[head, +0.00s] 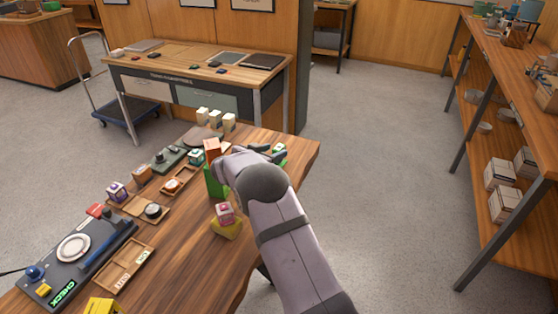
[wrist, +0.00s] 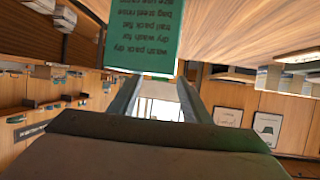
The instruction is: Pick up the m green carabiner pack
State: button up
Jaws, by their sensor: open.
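Two small packs with green and white faces show in the head view. One pack (head: 279,148) is at the far right part of the table, right by my gripper's fingers and partly hidden. The other pack (head: 196,156) stands on the table left of my arm. Their size letters are too small to read, so I cannot tell which is the m one. My gripper (head: 268,152) is low over the far right part of the table. In the wrist view the two fingers (wrist: 160,88) are spread, with no pack seen between them.
A green sign (head: 215,184) stands beside my arm; its printed face (wrist: 145,35) fills the upper wrist view. A pink-and-white pack (head: 225,211) sits on a yellow block (head: 226,229). White boxes (head: 215,120) stand at the far edge. Wooden trays (head: 125,265) lie left.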

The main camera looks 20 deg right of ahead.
aim_at(280, 146)
jog(key=shift+p+x, duration=0.65)
jog(key=shift+x, duration=1.6)
grip_shut()
